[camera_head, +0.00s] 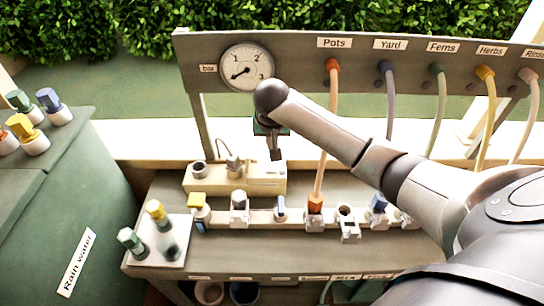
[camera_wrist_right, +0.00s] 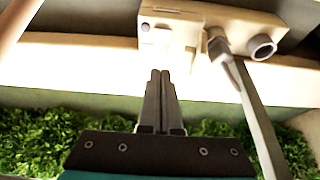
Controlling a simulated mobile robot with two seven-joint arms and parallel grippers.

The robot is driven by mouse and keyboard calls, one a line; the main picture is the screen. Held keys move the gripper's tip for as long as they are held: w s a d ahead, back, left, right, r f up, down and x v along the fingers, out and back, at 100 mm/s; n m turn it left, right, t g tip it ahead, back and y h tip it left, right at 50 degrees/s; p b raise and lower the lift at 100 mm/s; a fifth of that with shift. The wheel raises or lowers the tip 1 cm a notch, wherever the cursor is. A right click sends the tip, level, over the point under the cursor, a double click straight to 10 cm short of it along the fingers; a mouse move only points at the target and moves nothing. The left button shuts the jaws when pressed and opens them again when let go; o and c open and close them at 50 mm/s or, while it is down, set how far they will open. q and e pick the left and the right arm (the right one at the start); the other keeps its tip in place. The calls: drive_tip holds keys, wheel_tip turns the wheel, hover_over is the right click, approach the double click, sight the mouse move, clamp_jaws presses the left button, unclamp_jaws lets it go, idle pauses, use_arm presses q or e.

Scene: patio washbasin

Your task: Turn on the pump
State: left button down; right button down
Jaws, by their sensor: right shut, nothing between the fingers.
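The pump, a cream box (camera_head: 262,180), sits on the back of the bench below the gauge. A dark open port (camera_head: 199,170) and a grey spout-like fitting with a hose (camera_head: 234,163) stand on its left part. My right gripper (camera_head: 276,156) points down above the box's right end, fingers shut and empty. In the right wrist view the shut fingertips (camera_wrist_right: 160,74) lie close to the edge of the pump box (camera_wrist_right: 178,35). A small button-like spot (camera_wrist_right: 145,27) shows on the box there. I cannot tell whether the fingers touch it. My left gripper is out of view.
Coloured hoses hang from the panel's labelled outlets; the orange one (camera_head: 325,140) runs down to a row of valves. A green rain water tank (camera_head: 60,215) stands left. My right arm covers the bench's right side.

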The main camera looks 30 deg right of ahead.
sight(272, 164)
drive_tip(key=b+x, duration=0.2)
drive_tip(key=x, duration=0.8)
drive_tip(key=shift+w+f, duration=0.1)
drive_tip(key=shift+w+f+g, duration=0.1)
drive_tip(key=shift+g, duration=0.2)
drive_tip(key=shift+w+d+f, duration=0.1)
drive_tip(key=shift+d+f, duration=0.05)
